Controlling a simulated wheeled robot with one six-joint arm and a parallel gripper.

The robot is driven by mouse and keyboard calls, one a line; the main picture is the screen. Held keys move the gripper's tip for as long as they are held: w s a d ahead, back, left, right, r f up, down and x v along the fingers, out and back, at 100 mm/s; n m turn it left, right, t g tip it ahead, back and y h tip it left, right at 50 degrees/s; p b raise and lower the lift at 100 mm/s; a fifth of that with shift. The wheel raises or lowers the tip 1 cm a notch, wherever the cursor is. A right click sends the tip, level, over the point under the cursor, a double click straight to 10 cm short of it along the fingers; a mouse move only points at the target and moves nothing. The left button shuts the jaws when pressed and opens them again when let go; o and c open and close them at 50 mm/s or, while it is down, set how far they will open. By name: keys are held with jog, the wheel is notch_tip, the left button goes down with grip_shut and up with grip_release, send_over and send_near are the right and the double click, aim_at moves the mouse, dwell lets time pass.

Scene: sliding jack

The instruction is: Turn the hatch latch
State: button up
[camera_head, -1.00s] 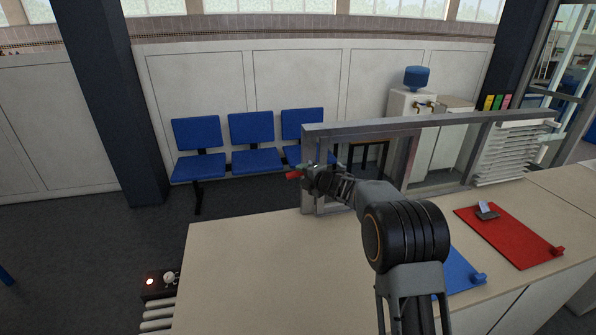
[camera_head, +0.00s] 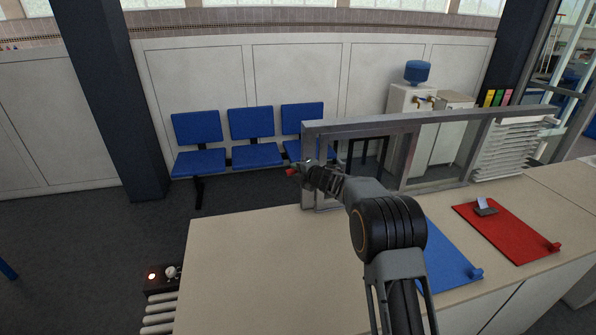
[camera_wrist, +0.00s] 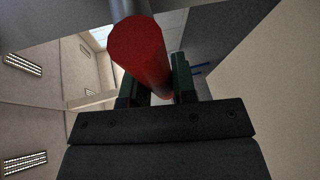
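The red latch handle (camera_wrist: 140,50) is a red cylinder that fills the upper middle of the wrist view, with a grey shaft behind it. It runs down between the two dark green fingers of my gripper (camera_wrist: 157,88). The right finger looks close against it; whether both fingers press on it is unclear. In the head view the red tip (camera_head: 292,172) shows just left of my gripper (camera_head: 306,167), at the left end of the grey metal hatch frame (camera_head: 312,147). The gripper hides most of the latch there.
The frame stands along the far side of the beige counter (camera_head: 260,250). A blue board (camera_head: 448,258) and a red board (camera_head: 490,235) lie on the counter at right. Blue chairs (camera_head: 252,125) stand beyond. The left part of the counter is clear.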

grip_shut()
jog(key=shift+f, duration=0.1)
jog(key=shift+d+f+n+h+b, duration=0.15)
jog(key=shift+f+n+h+b, duration=0.45)
jog(key=shift+n, duration=0.4)
jog(key=shift+w+d+f+n+h+b, duration=0.15)
jog(key=shift+d+f+n+h+b, duration=0.45)
jog(key=shift+n+h, duration=0.55)
jog(key=shift+w+d+f+n+h+b, duration=0.15)
jog(key=shift+d+f+n+h+b, duration=0.25)
jog(key=shift+d+n+h, duration=0.55)
jog(key=shift+w+d+f+n+h+b, duration=0.15)
jog(key=shift+d+f+n+h+b, duration=0.35)
jog(key=shift+n+h, duration=0.85)
jog(key=shift+r+n, duration=0.1)
jog(key=shift+n, duration=0.15)
